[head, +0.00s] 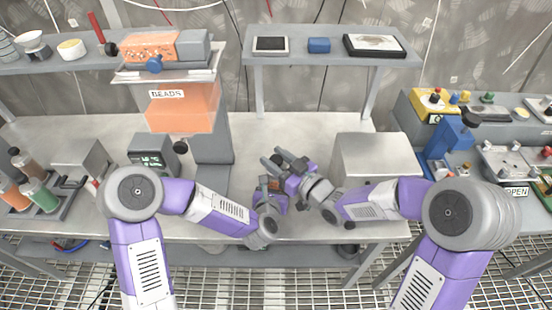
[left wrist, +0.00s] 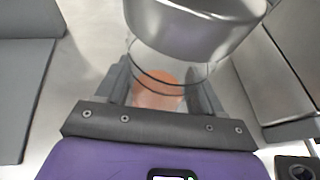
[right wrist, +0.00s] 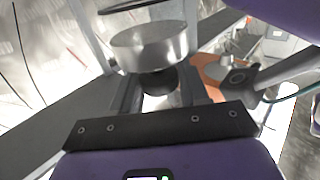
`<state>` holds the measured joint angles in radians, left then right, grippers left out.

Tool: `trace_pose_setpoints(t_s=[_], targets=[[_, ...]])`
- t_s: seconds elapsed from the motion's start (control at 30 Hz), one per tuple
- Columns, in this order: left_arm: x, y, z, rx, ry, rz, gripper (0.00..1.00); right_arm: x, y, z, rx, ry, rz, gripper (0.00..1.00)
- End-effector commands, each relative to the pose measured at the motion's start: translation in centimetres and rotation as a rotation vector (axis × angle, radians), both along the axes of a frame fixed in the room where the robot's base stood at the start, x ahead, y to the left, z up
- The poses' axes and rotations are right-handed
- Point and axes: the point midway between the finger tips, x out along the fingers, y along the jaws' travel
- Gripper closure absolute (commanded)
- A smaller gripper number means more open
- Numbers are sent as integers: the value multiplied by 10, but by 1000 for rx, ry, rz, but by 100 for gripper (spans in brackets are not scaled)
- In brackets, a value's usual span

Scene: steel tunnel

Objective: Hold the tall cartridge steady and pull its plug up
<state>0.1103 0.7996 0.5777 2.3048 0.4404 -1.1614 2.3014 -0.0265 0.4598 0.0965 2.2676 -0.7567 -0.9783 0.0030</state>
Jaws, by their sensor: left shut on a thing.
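The tall cartridge shows in the left wrist view as a clear tube (left wrist: 165,68) with orange inside, topped by a wide metallic plug (left wrist: 195,28). My left gripper (left wrist: 163,92) is shut on the tube, one finger on each side. In the right wrist view the metallic plug (right wrist: 152,46) has a dark round knob (right wrist: 158,80) on it. The knob lies between the fingers of my right gripper (right wrist: 160,96), which look open with a small gap around it. In the head view my right gripper (head: 277,160) is near my left gripper (head: 270,187), and they mostly hide the cartridge.
A hopper labelled BEADS (head: 180,112) stands behind and left on the steel bench (head: 110,128). A grey metal box (head: 375,155) stands close to my right forearm. A raised shelf (head: 330,57) runs along the back. The bench between hopper and box is mostly clear.

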Motion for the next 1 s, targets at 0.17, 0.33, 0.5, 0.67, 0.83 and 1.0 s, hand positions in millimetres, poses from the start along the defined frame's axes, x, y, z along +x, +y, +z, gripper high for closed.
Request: trace_pose_setpoints(t_s=[0.17,0.33,0.5,0.67,0.83,1.0], targets=[[0,0,0,-1,-1,1,69,0,0,0,1,1,0,97],[0,0,0,-1,-1,1,69,0,0,2,2,1,0,100],[0,0,0,-1,0,3,69,0,0,15,4,-2,0,100],[0,0,0,-1,1,2,69,0,1,14,4,0,1,100],[0,0,0,-1,1,2,69,0,0,14,4,-1,1,43],[0,0,0,-1,0,1,69,0,0,13,1,0,1,39]])
